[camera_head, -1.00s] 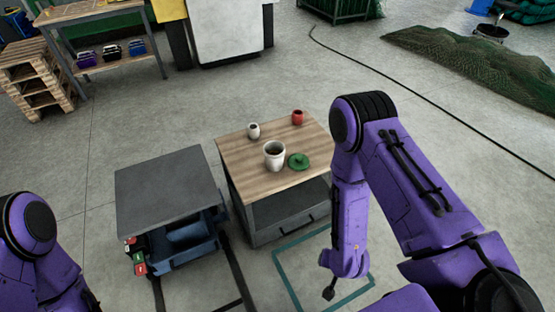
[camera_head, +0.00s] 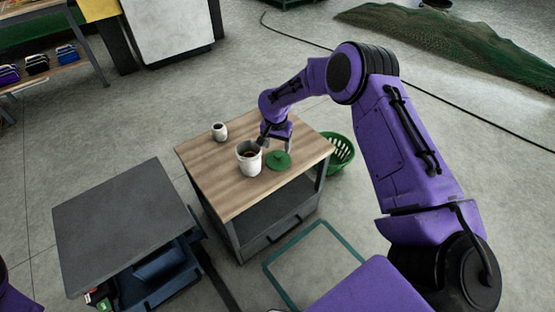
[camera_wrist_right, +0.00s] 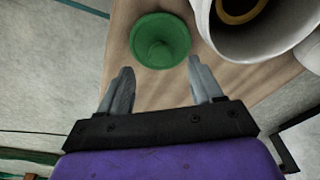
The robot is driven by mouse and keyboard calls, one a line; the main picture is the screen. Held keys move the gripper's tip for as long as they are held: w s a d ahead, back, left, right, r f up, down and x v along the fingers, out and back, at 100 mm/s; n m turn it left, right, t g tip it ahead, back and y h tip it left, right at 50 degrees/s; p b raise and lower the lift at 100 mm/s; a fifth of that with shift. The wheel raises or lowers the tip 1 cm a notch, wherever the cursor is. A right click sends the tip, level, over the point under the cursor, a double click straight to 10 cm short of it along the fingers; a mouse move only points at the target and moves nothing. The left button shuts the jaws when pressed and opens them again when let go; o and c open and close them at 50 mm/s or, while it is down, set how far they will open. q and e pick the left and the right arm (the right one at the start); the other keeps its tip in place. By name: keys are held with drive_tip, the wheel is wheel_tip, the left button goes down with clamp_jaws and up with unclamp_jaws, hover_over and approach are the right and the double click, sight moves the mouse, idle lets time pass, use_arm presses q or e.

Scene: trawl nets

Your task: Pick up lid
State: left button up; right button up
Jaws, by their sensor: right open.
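The green lid (camera_head: 279,160) lies on the wooden-topped table (camera_head: 225,195), just right of a white canister (camera_head: 249,160). In the right wrist view the lid (camera_wrist_right: 160,41) is a round green disc with a central knob, beside the canister's open mouth (camera_wrist_right: 250,25). My right gripper (camera_head: 275,143) is above the table, close to the lid and canister. In the wrist view its two fingers (camera_wrist_right: 158,80) are apart with nothing between them, and the lid lies beyond the tips. My left gripper is not in view; only a bit of purple arm shows at the lower left.
A smaller white cup (camera_head: 219,131) stands at the table's back left. A green basket (camera_head: 341,152) is on the floor behind the table's right side. A dark-topped cart (camera_head: 125,225) stands to the left. A green net (camera_head: 470,45) lies at the back right.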

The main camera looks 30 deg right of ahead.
sight(278, 154)
drive_tip(key=f, duration=0.5)
drive_tip(key=shift+w+d, duration=0.3)
drive_tip(key=shift+w, duration=0.05)
drive_tip(key=c, duration=1.2)
drive_tip(key=shift+r, duration=0.1)
